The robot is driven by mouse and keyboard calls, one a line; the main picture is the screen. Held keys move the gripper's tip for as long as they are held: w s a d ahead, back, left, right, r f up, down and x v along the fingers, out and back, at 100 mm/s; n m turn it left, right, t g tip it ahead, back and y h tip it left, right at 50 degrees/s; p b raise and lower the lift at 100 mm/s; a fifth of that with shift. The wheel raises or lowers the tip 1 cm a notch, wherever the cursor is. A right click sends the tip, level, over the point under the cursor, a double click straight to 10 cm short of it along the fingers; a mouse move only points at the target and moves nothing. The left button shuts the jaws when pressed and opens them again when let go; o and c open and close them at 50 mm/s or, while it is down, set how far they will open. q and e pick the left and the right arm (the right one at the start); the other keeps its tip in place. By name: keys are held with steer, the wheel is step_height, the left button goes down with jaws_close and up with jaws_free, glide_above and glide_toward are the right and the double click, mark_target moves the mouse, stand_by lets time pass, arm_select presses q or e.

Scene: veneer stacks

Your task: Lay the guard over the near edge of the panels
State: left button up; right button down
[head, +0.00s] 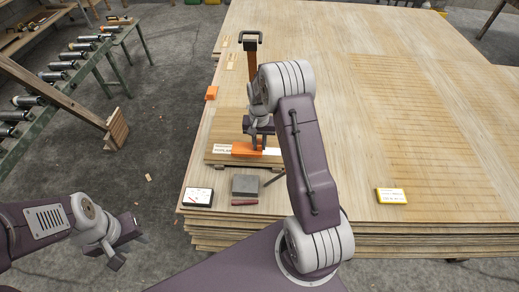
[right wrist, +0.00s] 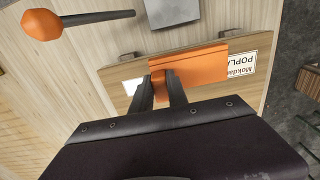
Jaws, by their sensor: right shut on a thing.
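The guard is a short orange angled piece (head: 242,148), also in the right wrist view (right wrist: 205,62). My right gripper (head: 259,143) is shut on it. The guard is at the small stack of wooden panels (head: 225,160), partly covering a white printed label. In the right wrist view the panels (right wrist: 120,78) lie beneath it, and its outer side lines up with their near edge. I cannot tell whether it touches them. My left gripper (head: 124,248) is open and empty, off to the left above the floor.
In front of the panels lie a grey block (head: 245,185), a red-brown stick (head: 244,202), a white-faced device (head: 198,197) and an orange-headed mallet (right wrist: 42,24). An orange piece (head: 211,93) and a clamp (head: 251,62) are behind. A yellow box (head: 391,195) is right.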

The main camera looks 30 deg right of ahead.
mark_target(259, 150)
step_height(259, 150, down, 3)
steer(key=shift+f, duration=0.5)
steer(key=c, duration=1.3)
jaws_free()
step_height(259, 150, up, 13)
steer(key=shift+f+p, duration=0.2)
steer(key=shift+p, duration=0.2)
steer(key=s+a+n, duration=0.3)
steer(key=s+a, duration=0.2)
steer(key=s, duration=0.4)
steer(key=s+a+n+t, duration=0.1)
steer(key=s+a+n, duration=0.2)
steer(key=s+a, duration=0.3)
steer(key=s, duration=0.3)
steer(key=shift+s+r, duration=0.2)
